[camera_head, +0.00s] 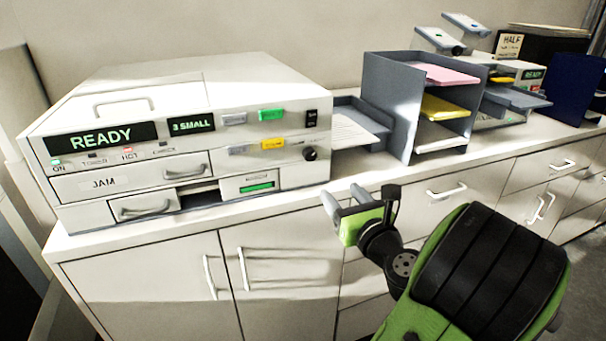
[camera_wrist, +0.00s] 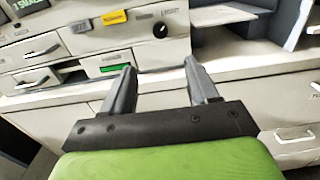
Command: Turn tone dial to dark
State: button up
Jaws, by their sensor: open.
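The tone dial (camera_head: 310,154) is a small round black knob at the lower right of the white copier's (camera_head: 230,90) front panel. It also shows in the wrist view (camera_wrist: 160,30), above and between my fingers, with a small light mark on it. Its exact setting is too small to read. My gripper (camera_head: 344,202) is open and empty, in front of the counter and below and right of the dial. In the wrist view its two grey fingers (camera_wrist: 161,82) stand apart and do not touch the dial.
A black switch (camera_head: 311,118) sits above the dial. Yellow (camera_head: 272,144) and green (camera_head: 271,115) buttons lie left of it. An output tray (camera_head: 355,125) and a grey paper rack (camera_head: 390,100) stand to the right. The counter's front strip is clear.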

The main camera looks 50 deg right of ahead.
jog(key=p, duration=1.1)
send_near(311, 156)
jog(key=x, duration=0.8)
jog(key=shift+w+d, duration=0.1)
jog(key=shift+w, duration=0.1)
jog(key=c, duration=1)
jog(key=shift+c, duration=0.2)
